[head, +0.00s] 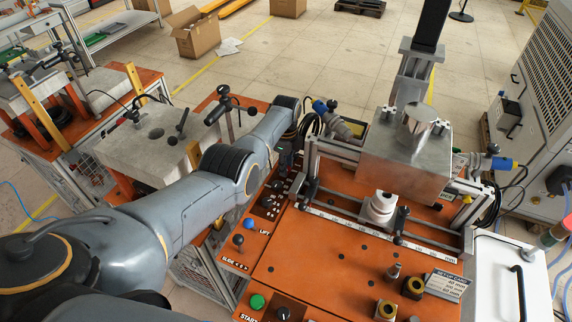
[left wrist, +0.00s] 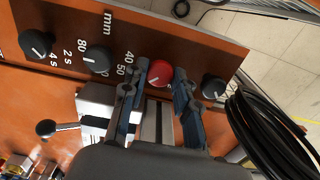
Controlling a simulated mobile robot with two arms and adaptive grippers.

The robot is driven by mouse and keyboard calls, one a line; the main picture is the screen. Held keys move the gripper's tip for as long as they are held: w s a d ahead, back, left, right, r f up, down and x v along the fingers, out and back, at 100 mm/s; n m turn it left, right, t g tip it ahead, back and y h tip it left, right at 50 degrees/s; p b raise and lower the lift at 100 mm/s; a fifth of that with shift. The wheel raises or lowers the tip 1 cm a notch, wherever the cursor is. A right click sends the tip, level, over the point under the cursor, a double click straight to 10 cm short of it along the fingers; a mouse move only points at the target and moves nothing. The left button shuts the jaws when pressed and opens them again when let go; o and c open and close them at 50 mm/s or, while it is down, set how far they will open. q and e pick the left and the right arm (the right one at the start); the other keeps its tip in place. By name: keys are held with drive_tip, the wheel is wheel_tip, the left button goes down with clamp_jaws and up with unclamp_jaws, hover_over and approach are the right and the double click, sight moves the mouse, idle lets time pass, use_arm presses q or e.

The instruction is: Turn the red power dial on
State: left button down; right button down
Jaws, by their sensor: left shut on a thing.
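The red power dial (left wrist: 159,72) sits on the orange-brown control panel (left wrist: 190,40), between two black dials. My left gripper (left wrist: 161,84) has a fingertip on each side of the red dial and is shut on it. In the head view my left arm reaches from the lower left to the machine's left side, and its gripper (head: 284,158) is mostly hidden there. I cannot make out the red dial in the head view. My right gripper is not in view.
A black dial (left wrist: 214,87) is close to the right finger, and another black dial (left wrist: 97,60) is to the left. A coil of black cable (left wrist: 268,135) hangs at the right. In the head view the metal machine block (head: 405,150) stands right of my arm.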

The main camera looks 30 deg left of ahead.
idle(0.3)
use_arm(q)
drive_tip(key=c, duration=1)
unclamp_jaws()
